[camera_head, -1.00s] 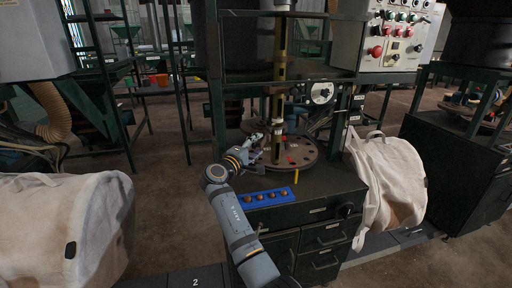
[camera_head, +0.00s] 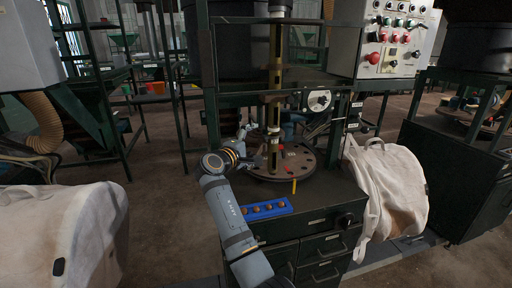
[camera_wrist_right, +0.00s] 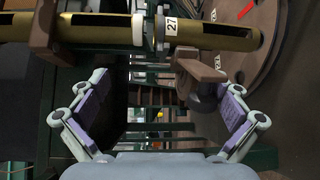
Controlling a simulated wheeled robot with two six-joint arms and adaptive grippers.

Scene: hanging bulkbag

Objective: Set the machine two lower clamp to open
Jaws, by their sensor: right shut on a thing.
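Machine two stands in the middle of the head view, with a brass column (camera_head: 274,95) rising from a round brown plate (camera_head: 303,160). In the right wrist view the column (camera_wrist_right: 225,38) runs across the top with a white "27" label. A brown clamp lever (camera_wrist_right: 200,66) sticks out from it between my fingers, nearer the right finger. My right gripper (camera_head: 247,137) is beside the lower column, left of it; it also shows in the wrist view (camera_wrist_right: 165,92). My left gripper is out of view.
A blue tray (camera_head: 266,209) with several round brown things lies on the cabinet front, near a yellow peg (camera_head: 294,186). A white bag (camera_head: 385,185) hangs at the right, another (camera_head: 65,235) at the left. A control panel (camera_head: 395,38) is above right.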

